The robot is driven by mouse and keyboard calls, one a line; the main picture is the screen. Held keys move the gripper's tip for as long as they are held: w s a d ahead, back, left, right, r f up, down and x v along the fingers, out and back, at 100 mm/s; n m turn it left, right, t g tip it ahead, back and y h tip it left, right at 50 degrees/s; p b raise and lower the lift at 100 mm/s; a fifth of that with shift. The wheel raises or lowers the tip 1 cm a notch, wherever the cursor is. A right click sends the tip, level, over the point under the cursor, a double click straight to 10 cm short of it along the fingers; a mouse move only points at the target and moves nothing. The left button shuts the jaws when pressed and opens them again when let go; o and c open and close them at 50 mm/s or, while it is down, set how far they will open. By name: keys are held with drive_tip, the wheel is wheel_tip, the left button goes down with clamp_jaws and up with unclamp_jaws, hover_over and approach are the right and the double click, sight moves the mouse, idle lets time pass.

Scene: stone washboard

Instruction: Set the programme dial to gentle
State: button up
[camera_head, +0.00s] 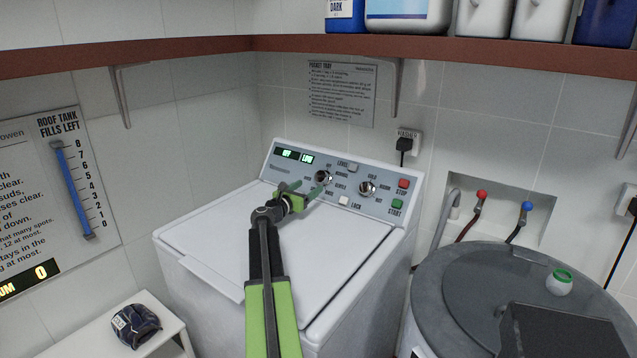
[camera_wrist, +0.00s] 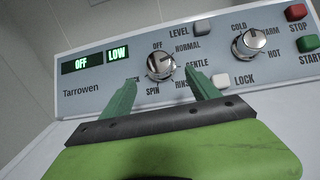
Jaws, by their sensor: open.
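The programme dial (camera_wrist: 160,66) is a round chrome knob on the washer's control panel. OFF, NORMAL, GENTLE, RINSE and SPIN are printed around it, with GENTLE on its right. The left display (camera_wrist: 82,63) reads OFF. The dial also shows in the head view (camera_head: 323,177), just beyond my gripper (camera_head: 305,188). In the wrist view my gripper (camera_wrist: 163,88) is open, its green fingers apart below and to either side of the dial, with nothing between them. The right finger comes up close to the GENTLE label, and the left partly covers a small mark.
A second display (camera_wrist: 117,53) reads LOW. The temperature knob (camera_wrist: 248,44), the LEVEL button (camera_wrist: 202,27) and the LOCK button (camera_wrist: 222,81) sit nearby. Red STOP (camera_head: 403,183) and green START (camera_head: 397,204) are at the panel's right. The white lid (camera_head: 340,250) lies below.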

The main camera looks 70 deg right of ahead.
sight(318, 179)
drive_tip(key=d, duration=0.2)
drive_tip(key=s+d, duration=0.1)
drive_tip(key=d, duration=0.4)
drive_tip(key=shift+s+d, duration=0.15)
drive_tip(key=shift+d, duration=0.1)
drive_tip(key=c, duration=1.4)
drive_tip(key=shift+o, duration=0.2)
drive_tip(key=m+g, duration=0.1)
drive_tip(key=m, duration=0.1)
drive_tip(key=shift+w+d+m+g, duration=0.15)
drive_tip(key=shift+w+m+g, duration=0.15)
drive_tip(key=shift+w+g, duration=0.1)
drive_tip(key=m+g+y, duration=0.1)
drive_tip(key=m+g, duration=0.1)
drive_tip(key=m, duration=0.1)
drive_tip(key=shift+r+m+p, duration=0.1)
drive_tip(key=shift+m+p, duration=0.2)
drive_tip(key=shift+m, duration=0.1)
drive_tip(key=o, duration=1.4)
drive_tip(key=shift+c, duration=0.2)
